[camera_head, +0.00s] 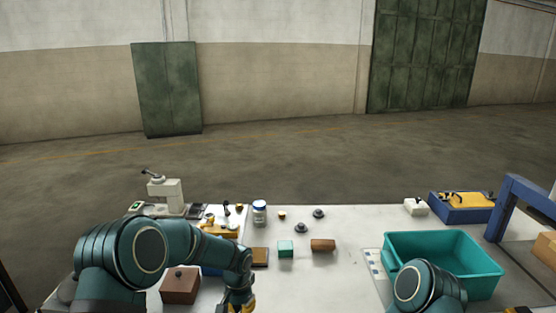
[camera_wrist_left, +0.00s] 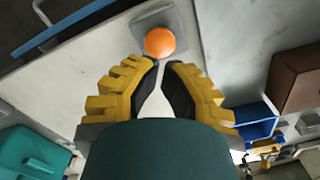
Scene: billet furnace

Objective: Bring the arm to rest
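My left arm (camera_head: 205,245) comes in from the left over the table, its gripper (camera_head: 240,304) pointing down at the front edge of the picture. In the left wrist view the yellow fingers of this gripper (camera_wrist_left: 162,66) are a little apart, with nothing between them. An orange ball-shaped piece (camera_wrist_left: 160,42) on a grey square plate (camera_wrist_left: 181,22) shows just beyond the fingertips. I cannot tell how far below them it is. My right arm (camera_head: 428,287) shows only in part, in front of the teal bin (camera_head: 447,245); its gripper is out of view.
A blue tray (camera_head: 460,207) stands at the back right, by a blue frame (camera_head: 515,197). The table's middle right is clear.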

